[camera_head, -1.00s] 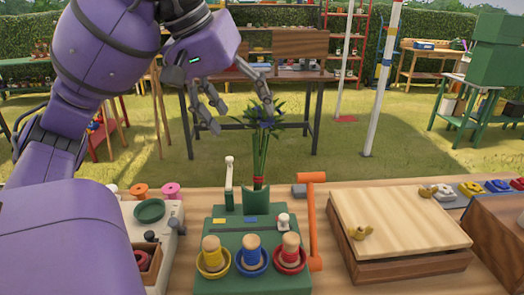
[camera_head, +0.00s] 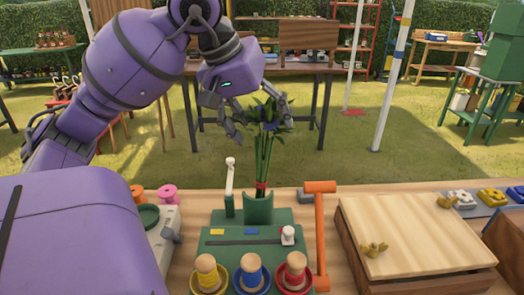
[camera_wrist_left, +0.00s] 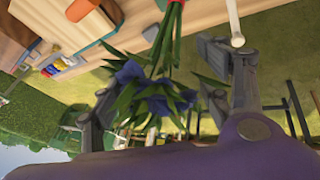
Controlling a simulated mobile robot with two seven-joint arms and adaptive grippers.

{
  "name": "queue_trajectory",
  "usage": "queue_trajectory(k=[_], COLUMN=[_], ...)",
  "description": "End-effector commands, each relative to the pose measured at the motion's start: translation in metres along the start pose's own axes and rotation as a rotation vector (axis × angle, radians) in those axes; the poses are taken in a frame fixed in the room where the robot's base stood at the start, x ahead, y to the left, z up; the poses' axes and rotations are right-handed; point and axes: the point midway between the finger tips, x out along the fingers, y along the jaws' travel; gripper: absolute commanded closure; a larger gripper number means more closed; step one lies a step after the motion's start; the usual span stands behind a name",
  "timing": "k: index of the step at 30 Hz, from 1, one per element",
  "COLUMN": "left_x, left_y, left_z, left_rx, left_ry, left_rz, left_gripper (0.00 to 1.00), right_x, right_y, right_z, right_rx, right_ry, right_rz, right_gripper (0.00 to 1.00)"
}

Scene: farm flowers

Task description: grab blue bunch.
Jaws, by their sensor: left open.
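The blue bunch (camera_head: 264,135) stands upright in a green holder (camera_head: 258,208) on the green stand (camera_head: 255,250). Its dark blue flowers and leaves are at the top, and a red band ties the green stems low down. My left gripper (camera_head: 264,128) is open at the flower heads, with one finger on each side in the head view. In the left wrist view, the blue flowers (camera_wrist_left: 155,92) show between the spread fingers, and the stems run up to a red tie. I cannot tell whether a finger touches the leaves. My right gripper is not in view.
An orange lever (camera_head: 321,230) and a white-tipped lever (camera_head: 230,185) stand beside the holder. A wooden box with a pale lid (camera_head: 410,235) is at right. Open grass lies behind the table.

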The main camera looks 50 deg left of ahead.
Motion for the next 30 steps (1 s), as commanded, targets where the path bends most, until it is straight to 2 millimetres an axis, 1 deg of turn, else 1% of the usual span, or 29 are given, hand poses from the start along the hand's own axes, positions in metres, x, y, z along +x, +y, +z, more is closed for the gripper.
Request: queue_trajectory(k=[3,8,9,17,25,30], left_x=[0.0064,0.0064,0.0063,0.0061,0.0058,0.0051], left_y=[0.0,0.0001,0.0001,0.0001,0.0003,0.0005], left_z=[0.0003,0.0002,0.0002,0.0001,-0.0001,-0.0005], left_rx=[0.0,0.0,0.0,0.0,0.0,0.0], left_ry=[0.0,0.0,0.0,0.001,0.001,0.002], left_rz=[0.001,0.001,0.001,0.001,0.001,0.001], left_gripper=[0.3,0.3,0.31,0.65,1.0,1.0], right_x=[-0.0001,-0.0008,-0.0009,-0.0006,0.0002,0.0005], right_y=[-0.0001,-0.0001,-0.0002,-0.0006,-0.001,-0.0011], right_z=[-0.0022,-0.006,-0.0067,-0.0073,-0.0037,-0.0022], right_rx=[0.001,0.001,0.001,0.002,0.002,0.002], right_ry=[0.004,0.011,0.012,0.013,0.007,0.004], right_rz=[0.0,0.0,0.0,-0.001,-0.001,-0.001], right_gripper=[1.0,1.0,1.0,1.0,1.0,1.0])
